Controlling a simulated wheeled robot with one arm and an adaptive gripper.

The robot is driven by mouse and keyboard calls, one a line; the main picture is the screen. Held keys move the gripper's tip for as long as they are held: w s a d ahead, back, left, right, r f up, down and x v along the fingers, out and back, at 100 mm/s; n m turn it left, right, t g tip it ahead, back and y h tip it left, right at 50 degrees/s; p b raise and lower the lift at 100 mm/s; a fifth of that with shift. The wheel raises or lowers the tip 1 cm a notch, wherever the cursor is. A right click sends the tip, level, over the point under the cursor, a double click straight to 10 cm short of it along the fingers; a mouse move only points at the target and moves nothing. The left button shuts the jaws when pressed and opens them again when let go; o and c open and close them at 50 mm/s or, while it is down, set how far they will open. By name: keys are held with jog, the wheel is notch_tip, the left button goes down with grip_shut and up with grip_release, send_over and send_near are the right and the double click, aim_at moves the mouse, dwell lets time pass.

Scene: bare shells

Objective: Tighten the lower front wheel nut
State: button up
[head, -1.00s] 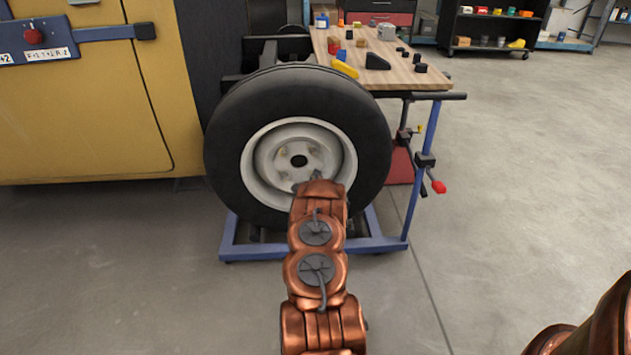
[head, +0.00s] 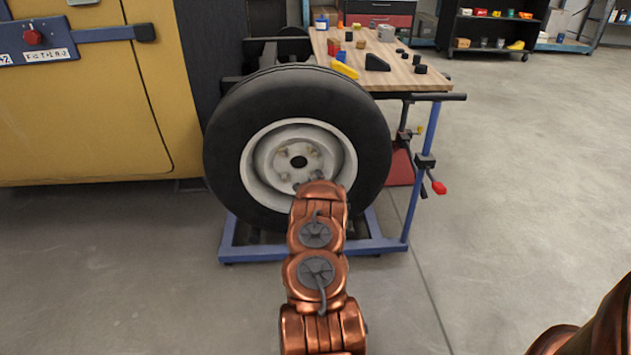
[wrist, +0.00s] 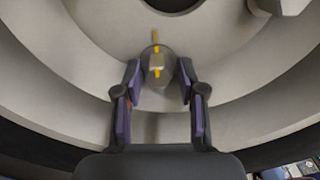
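The wheel (head: 226,140) has a black tyre and a pale grey rim (head: 258,185), with several nuts around a dark hub hole. In the wrist view, the lower front wheel nut (wrist: 156,62) is a small pale block on a round seat. A yellow mark is on it and another yellow mark is just above it. My gripper (wrist: 158,72) is open, with one fingertip on each side of the nut and its seat. Small gaps show between fingertips and nut. In the head view my arm hides the gripper.
Another nut (wrist: 280,5) shows at the upper right of the wrist view. A wooden-topped bench (head: 400,82) with loose blocks stands behind the wheel, and a blue stand (head: 240,252) is below it. A yellow body panel (head: 85,115) is at left.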

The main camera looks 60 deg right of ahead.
jog(key=shift+o, duration=0.4)
jog(key=shift+a, duration=0.15)
jog(key=v, duration=1.1)
jog(key=shift+s+a, duration=0.3)
dwell(0.4)
